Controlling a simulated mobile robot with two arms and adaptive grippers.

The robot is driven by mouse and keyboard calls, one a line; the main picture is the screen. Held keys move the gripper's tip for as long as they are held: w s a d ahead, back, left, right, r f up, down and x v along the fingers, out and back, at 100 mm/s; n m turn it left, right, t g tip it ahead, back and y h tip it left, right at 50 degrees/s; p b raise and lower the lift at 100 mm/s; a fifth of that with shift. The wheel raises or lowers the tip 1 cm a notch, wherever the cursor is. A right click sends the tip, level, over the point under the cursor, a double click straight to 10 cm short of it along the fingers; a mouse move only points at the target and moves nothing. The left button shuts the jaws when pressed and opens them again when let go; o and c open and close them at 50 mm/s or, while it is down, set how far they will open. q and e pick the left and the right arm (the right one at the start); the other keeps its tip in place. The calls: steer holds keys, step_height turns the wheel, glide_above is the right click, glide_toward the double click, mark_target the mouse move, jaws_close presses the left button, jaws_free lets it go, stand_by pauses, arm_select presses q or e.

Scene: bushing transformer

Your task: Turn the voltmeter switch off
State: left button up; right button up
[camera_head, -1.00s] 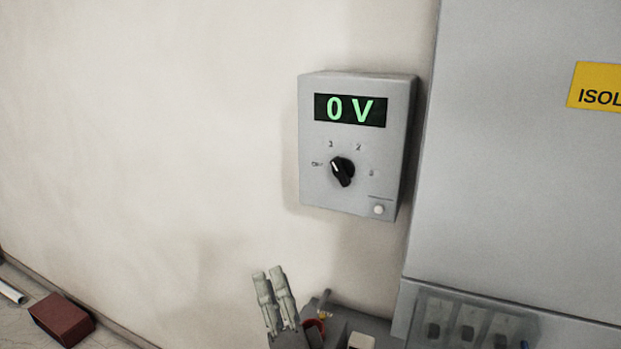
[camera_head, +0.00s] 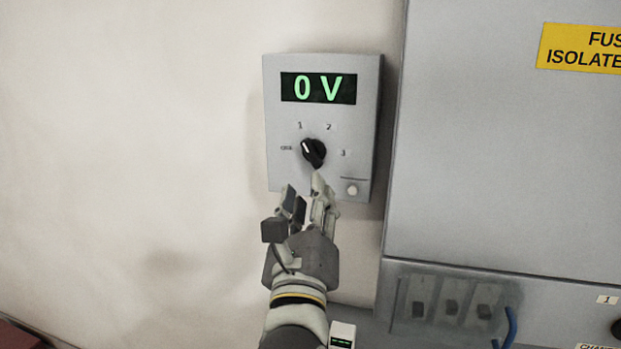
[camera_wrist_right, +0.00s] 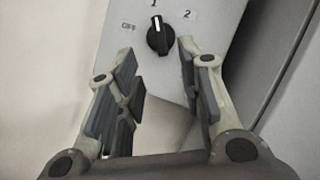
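The voltmeter (camera_head: 280,120) is a grey box on the wall. Its green display reads 0 V. Its black rotary switch (camera_head: 313,152) has a white mark pointing up and slightly left, roughly at position 1; OFF is printed to its left. My right gripper (camera_head: 303,190) is just below the switch, in front of the box's lower edge. In the right wrist view the gripper (camera_wrist_right: 160,75) is open and empty, and the switch (camera_wrist_right: 159,38) shows beyond and between the fingertips, apart from them. My left gripper is not in view.
A large grey cabinet (camera_head: 480,150) with a yellow label (camera_head: 585,48) stands to the right of the voltmeter. A panel with several switches (camera_head: 450,300) is below. The wall at left is clear.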

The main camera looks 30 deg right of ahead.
mark_target(312, 159)
steer(key=p+x, duration=0.1)
steer(key=x, duration=0.6)
steer(key=shift+w+d+r, duration=0.15)
steer(key=shift+d+r, duration=0.05)
steer(key=shift+r, duration=0.1)
steer(key=shift+w+d+r, duration=0.15)
steer(key=shift+w+d, duration=0.1)
steer(key=shift+w, duration=0.25)
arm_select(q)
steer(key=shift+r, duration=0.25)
arm_select(e)
steer(key=shift+c, duration=0.4)
jaws_close()
